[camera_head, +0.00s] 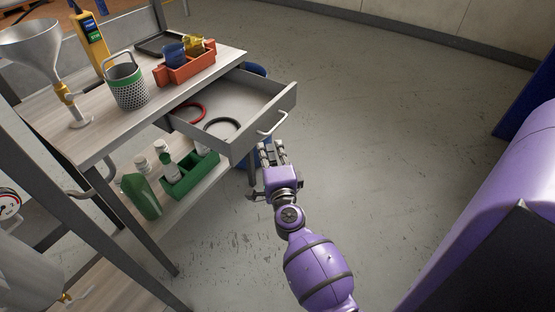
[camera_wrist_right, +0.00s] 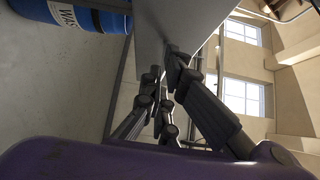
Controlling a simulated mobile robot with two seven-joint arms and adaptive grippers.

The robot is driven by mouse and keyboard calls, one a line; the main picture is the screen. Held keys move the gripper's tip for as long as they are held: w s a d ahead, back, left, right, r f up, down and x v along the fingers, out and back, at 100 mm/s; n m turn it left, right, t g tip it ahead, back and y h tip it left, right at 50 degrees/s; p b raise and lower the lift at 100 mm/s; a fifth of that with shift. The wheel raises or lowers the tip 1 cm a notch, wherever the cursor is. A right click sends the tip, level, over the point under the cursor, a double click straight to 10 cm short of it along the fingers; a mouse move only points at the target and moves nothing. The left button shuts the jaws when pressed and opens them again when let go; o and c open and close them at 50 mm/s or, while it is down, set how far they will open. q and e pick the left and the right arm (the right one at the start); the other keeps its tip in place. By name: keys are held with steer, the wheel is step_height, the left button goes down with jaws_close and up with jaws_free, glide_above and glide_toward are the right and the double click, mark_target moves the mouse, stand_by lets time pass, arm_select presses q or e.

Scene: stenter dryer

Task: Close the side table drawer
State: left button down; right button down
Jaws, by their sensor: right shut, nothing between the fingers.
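The side table (camera_head: 110,120) stands at the left in the head view, with a light top and grey frame. Its grey drawer (camera_head: 238,147) is pulled out toward the right, with a curved handle (camera_head: 273,123) on its front. A red ring (camera_head: 192,112) and a black ring (camera_head: 222,127) lie inside. My right gripper (camera_head: 270,148) is just beside and below the drawer front, near the handle; its fingers are shut and empty. In the right wrist view the fingers (camera_wrist_right: 165,75) are close to a grey panel (camera_wrist_right: 172,28); contact cannot be told. My left gripper is not in view.
The table top holds a funnel, a mesh basket (camera_head: 127,84) and an orange caddy (camera_head: 184,70). A green bottle (camera_head: 141,195) and a green caddy (camera_head: 190,177) stand on the shelf below. A blue drum (camera_wrist_right: 75,14) stands close by.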

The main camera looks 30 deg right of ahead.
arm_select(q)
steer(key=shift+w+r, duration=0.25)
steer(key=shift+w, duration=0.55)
arm_select(e)
steer(key=shift+w+a, duration=0.3)
steer(key=shift+w, duration=0.3)
steer(key=shift+w+a, duration=0.25)
steer(key=shift+w, duration=0.3)
